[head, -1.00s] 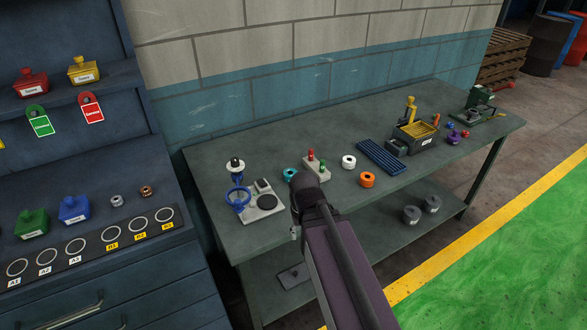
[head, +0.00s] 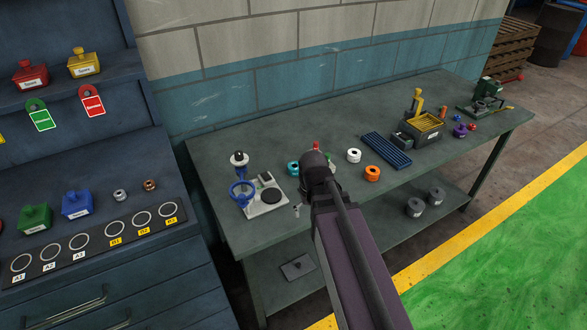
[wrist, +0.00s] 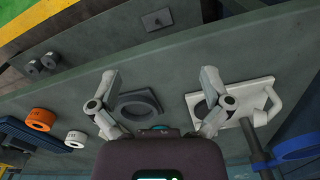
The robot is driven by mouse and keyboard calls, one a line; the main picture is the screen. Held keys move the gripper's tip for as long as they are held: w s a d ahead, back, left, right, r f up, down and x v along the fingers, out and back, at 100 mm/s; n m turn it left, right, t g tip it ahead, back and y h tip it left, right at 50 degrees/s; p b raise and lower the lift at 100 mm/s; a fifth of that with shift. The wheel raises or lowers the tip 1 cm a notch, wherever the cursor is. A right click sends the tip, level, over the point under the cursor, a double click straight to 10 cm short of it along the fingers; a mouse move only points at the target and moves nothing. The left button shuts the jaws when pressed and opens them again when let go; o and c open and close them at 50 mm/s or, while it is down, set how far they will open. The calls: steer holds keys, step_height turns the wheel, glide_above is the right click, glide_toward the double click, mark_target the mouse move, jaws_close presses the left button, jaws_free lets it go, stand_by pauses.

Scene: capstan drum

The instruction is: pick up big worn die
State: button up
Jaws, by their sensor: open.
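My gripper (wrist: 160,80) is open and empty above the workbench, fingers spread wide. A dark grey ring-shaped piece (wrist: 137,105) lies on the bench between and below the fingers in the wrist view; my arm hides that spot in the head view. I cannot tell for sure whether it is the big worn die. Other ring-shaped pieces on the bench are a teal one (head: 293,168), a white one (head: 354,155) and an orange one (head: 372,173). The white ring (wrist: 76,139) and orange ring (wrist: 39,120) also show at left in the wrist view.
A pale plate with a black disc (head: 268,195) and a blue ring stand (head: 241,188) are left of my arm. A blue slatted tray (head: 387,149) and a yellow-topped box (head: 424,125) stand farther right. Grey cylinders (head: 415,207) sit on the lower shelf.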

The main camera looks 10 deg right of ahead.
steer(key=w+r+n+p, duration=0.1)
steer(key=w+r+p, duration=0.3)
steer(key=w, duration=0.9)
steer(key=w+r+n+p, duration=0.2)
steer(key=w+r+p, duration=0.2)
steer(key=w, duration=0.9)
steer(key=shift+w+d+r, duration=0.2)
steer(key=shift+w+r, duration=0.05)
steer(key=shift+w, duration=0.1)
steer(key=shift+f, duration=0.15)
steer(key=b, duration=0.9)
glide_above(295, 167)
steer(key=f, duration=0.8)
steer(key=shift+s+a+f, duration=0.2)
steer(key=shift+s, duration=0.1)
steer(key=shift+f, duration=0.15)
step_height(295, 167, down, 5)
steer(key=b, duration=0.5)
steer(key=shift+s, duration=0.1)
steer(key=c, duration=1.2)
